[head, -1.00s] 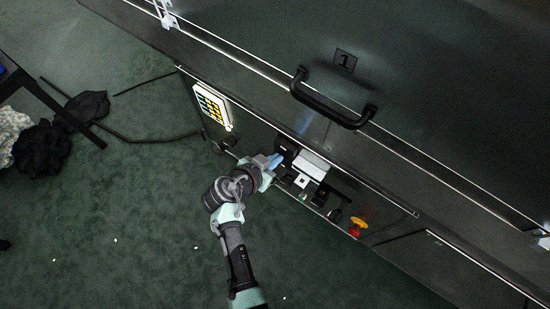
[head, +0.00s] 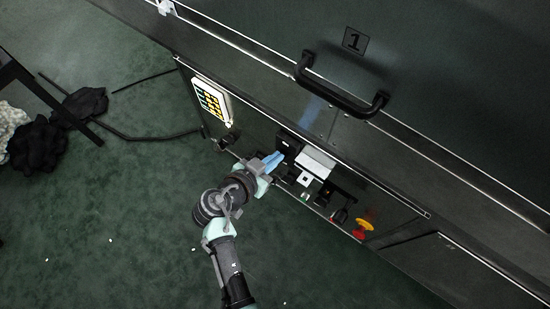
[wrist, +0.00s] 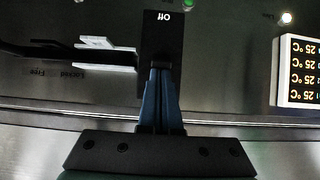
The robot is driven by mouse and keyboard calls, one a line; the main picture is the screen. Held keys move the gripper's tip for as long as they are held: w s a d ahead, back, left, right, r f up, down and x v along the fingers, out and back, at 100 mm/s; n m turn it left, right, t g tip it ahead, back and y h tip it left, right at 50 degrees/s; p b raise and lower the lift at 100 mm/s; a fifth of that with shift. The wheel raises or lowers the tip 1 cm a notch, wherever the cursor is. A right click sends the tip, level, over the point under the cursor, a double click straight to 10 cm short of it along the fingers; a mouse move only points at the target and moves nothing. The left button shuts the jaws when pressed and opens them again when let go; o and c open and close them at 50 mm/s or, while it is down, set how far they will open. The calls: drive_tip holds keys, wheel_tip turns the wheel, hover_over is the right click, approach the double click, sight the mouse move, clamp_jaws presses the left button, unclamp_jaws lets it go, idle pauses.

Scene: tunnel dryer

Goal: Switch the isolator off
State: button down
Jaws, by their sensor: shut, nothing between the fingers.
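A black block marked "Off" (wrist: 163,45), seemingly the isolator, stands on the dark machine panel. The lettering is upside down in the wrist view. In the head view the black block (head: 289,142) is beside my fingertips. My gripper (wrist: 160,72) has its blue fingers together with nothing between them. The tips overlap the near end of the block in the wrist view; I cannot tell whether they touch it. My gripper (head: 277,157) also shows in the head view, pointing at the panel.
A lit panel (head: 212,102) is left of the block. Right of it are a white box (head: 316,162), small switches and a red and yellow mushroom button (head: 363,229). A black bar handle (head: 340,100) is above. A temperature display (wrist: 300,70) shows 25 °C.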

drive_tip(key=f+t+h+b, duration=0.1)
drive_tip(key=b, duration=0.4)
drive_tip(key=s+f+t+h+b, duration=0.1)
drive_tip(key=t+b, duration=0.1)
drive_tip(key=b, duration=0.4)
drive_tip(key=a+f+t+h+b, duration=0.1)
drive_tip(key=b, duration=0.5)
drive_tip(key=shift+s+t, duration=0.15)
drive_tip(key=shift+t, duration=0.15)
drive_tip(key=shift+f, duration=0.1)
